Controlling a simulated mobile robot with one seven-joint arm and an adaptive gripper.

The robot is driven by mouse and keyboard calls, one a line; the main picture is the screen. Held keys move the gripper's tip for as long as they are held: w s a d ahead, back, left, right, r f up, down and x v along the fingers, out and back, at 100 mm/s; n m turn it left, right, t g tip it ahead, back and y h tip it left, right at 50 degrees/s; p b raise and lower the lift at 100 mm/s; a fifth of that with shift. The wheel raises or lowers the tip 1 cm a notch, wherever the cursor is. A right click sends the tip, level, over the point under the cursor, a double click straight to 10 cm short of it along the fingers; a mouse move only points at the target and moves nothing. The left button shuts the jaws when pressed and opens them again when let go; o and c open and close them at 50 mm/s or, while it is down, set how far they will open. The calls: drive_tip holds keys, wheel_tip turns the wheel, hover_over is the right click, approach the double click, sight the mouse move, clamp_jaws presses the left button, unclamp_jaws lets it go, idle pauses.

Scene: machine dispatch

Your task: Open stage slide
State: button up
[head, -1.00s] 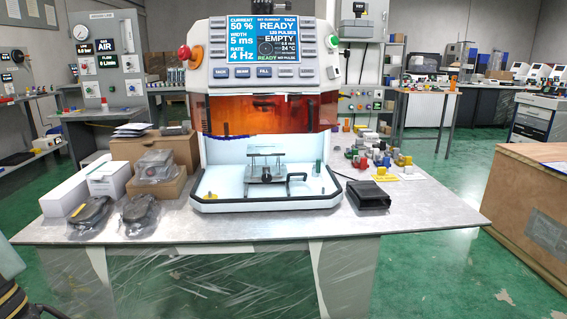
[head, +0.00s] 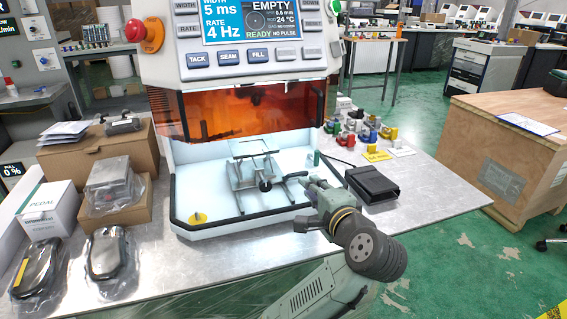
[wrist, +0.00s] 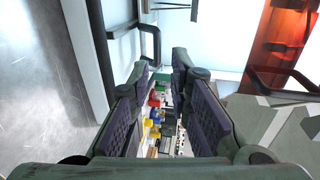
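The stage slide (head: 248,178) is a silver plate assembly with a crossbar on top, inside the white work chamber of the machine. A dark bent handle (head: 294,176) shows at its right front. In the wrist view a dark handle (wrist: 155,40) lies just ahead of the fingertips, near the left finger. My gripper (head: 306,190) is at the front right edge of the chamber, close to the handle. In the wrist view my gripper (wrist: 163,72) is open, with a clear gap and nothing held between its pads. I cannot tell whether a finger touches the handle.
The chamber's black front rim (head: 240,217) lies beside my gripper. An orange shield (head: 250,108) hangs above the chamber. A black case (head: 372,184) lies right of my arm. Several coloured parts (head: 362,128) stand behind it. Bagged devices (head: 105,252) lie at the left.

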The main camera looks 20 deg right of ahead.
sight(298, 175)
drive_tip(key=p+x, duration=0.1)
drive_tip(key=x, duration=0.4)
drive_tip(key=p+x, duration=0.1)
drive_tip(key=x, duration=0.4)
drive_tip(key=shift+w+d+f, duration=0.15)
drive_tip(key=shift+w+f, duration=0.05)
drive_tip(key=shift+f, duration=0.05)
drive_tip(key=shift+c, duration=0.5)
clamp_jaws()
